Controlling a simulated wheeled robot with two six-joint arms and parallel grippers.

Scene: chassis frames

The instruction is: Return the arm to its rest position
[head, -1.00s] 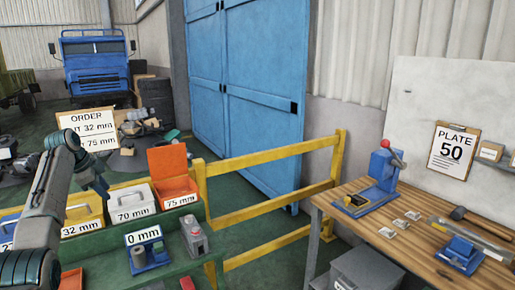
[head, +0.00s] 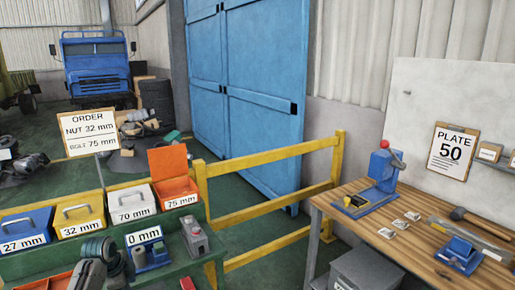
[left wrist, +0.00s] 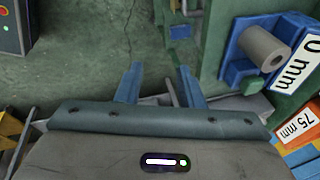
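My left arm (head: 92,262) is folded low at the left of the head view, in front of the bench with the size boxes. Its gripper fingers cannot be made out there. In the left wrist view my left gripper (left wrist: 158,82) has its two blue fingers apart, with nothing held between them. Green floor and grey parts show beyond the fingers. A blue holder with a grey cylinder (left wrist: 264,47) and a "0 mm" label (left wrist: 297,62) is to the right of the fingers, apart from them. My right gripper is in neither view.
Boxes marked 27 mm (head: 25,230), 32 mm (head: 80,216), 70 mm (head: 131,205) and 75 mm (head: 176,195), the last with its red lid open, line the bench. A yellow rail (head: 270,207) separates it from the wooden table (head: 385,238) at right.

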